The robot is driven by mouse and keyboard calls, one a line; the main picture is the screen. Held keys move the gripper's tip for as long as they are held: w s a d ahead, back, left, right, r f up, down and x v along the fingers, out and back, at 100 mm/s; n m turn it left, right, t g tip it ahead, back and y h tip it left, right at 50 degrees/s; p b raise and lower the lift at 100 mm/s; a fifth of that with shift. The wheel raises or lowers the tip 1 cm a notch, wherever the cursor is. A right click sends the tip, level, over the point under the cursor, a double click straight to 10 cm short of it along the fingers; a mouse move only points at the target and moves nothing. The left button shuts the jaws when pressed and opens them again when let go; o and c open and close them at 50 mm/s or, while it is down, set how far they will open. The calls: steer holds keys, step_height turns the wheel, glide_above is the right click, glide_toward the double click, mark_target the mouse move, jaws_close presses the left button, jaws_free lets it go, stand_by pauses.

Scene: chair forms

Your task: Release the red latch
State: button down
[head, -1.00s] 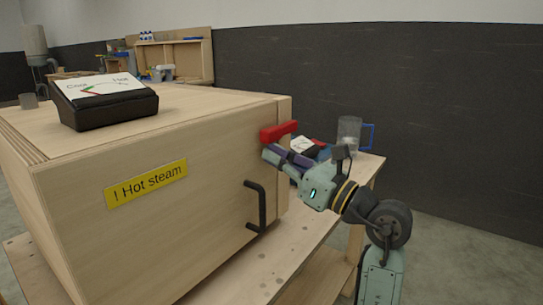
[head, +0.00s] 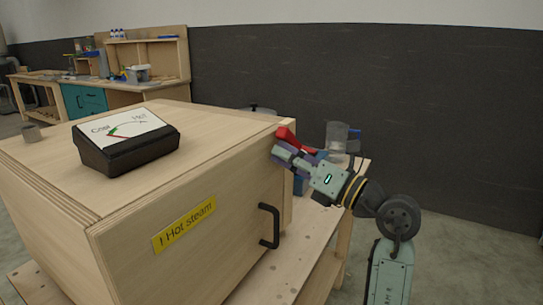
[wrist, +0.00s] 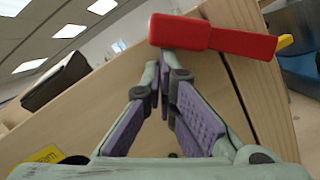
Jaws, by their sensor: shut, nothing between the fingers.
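The red latch (head: 284,134) sits at the top right of the wooden box's front, by the door edge. In the wrist view the latch (wrist: 240,42) has a thick block at left and a thinner bar reaching right across the seam. My gripper (head: 277,150) is shut and empty, just below the latch's left end. In the wrist view my gripper's fingertips (wrist: 163,68) meet close under the block; I cannot tell whether they touch it. The door (head: 235,190) looks closed, with a black handle (head: 269,226) below the latch.
A yellow hot steam sign (head: 184,224) is on the door. A clear pitcher (head: 337,138) stands behind my gripper. The table in front of the door has clear room.

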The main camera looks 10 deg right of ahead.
mark_target(287, 134)
steer(key=shift+w+d+r, duration=0.15)
steer(key=shift+d+r, duration=0.05)
steer(key=shift+r, duration=0.7)
steer(key=shift+w+d+r+p, duration=0.15)
steer(key=shift+w+d+r, duration=0.1)
steer(key=shift+r, duration=0.25)
steer(key=shift+w+d+r+p, duration=0.15)
steer(key=shift+w+r, duration=0.05)
steer(key=shift+r, duration=0.25)
steer(key=shift+w+d+r, duration=0.5)
steer(key=shift+w+r, duration=0.2)
steer(key=shift+w+d+r, duration=0.45)
steer(key=shift+w+r, duration=0.2)
